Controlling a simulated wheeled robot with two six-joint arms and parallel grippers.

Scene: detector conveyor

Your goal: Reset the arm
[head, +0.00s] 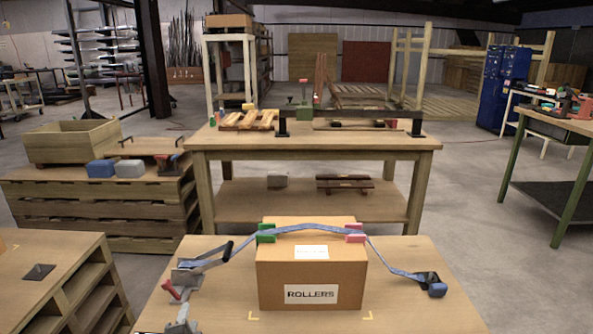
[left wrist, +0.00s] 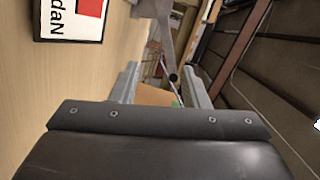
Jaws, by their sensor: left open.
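My left gripper shows in the left wrist view (left wrist: 160,88) with its two grey fingers spread apart and nothing held between them. In the head view, a small grey part at the bottom left (head: 181,322) looks like its tip, beside the front table's left edge. A cardboard box (head: 311,272) labelled ROLLERS stands on this table, apart from the gripper. A blue strap (head: 308,228) passes over it, across a green corner piece (head: 265,233) and a pink one (head: 355,233). Left of the box is a grey ratchet with a dark handle (head: 218,253). My right gripper is not in view.
The front table (head: 415,310) is bare right of the box, past the strap's dark end fitting (head: 432,284). A second table (head: 305,147) stands behind. A low shelf unit (head: 70,275) is at left. A printed card (left wrist: 72,18) lies near the left gripper.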

